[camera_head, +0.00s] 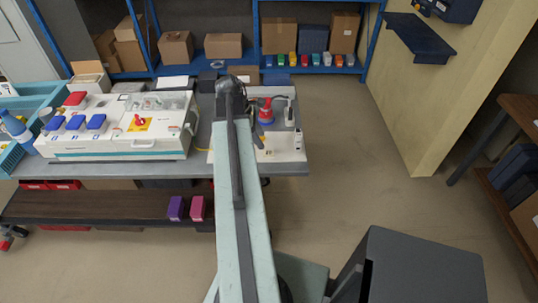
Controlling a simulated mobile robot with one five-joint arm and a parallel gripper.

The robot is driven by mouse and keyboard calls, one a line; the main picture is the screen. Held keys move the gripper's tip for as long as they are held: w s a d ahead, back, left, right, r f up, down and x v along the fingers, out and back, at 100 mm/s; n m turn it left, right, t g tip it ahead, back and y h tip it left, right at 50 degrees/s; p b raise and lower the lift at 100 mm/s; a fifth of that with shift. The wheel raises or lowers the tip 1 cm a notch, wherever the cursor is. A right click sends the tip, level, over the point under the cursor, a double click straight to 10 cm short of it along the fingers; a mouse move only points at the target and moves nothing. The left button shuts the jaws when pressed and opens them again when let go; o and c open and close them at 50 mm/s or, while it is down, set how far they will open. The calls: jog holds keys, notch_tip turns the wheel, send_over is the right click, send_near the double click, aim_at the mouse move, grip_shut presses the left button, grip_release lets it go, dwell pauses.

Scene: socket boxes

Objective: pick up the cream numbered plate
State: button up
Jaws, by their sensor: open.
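I cannot make out a cream numbered plate for certain. A whitish panel (287,147) lies on the grey bench, just right of my arm, with a red round fitting (266,111) and a white upright part (289,112) on it. Part of this panel is hidden behind my arm. A larger cream socket box (118,128) sits on the bench left of my arm. It has blue and red covers and a red switch on a yellow square. My arm rises up the middle of the view to a dark joint over the bench. My gripper is hidden behind the arm.
The grey bench (190,168) has a lower shelf with purple and pink boxes (187,208). A teal crate (22,104) stands at the left. Blue racks with cartons (222,46) line the back. Open floor (350,185) lies right of the bench, before a cream wall panel.

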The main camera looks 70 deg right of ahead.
aim_at(270, 153)
jog(key=b+x, duration=0.7)
jog(key=x, duration=0.1)
jog(key=shift+r, duration=0.2)
grip_shut()
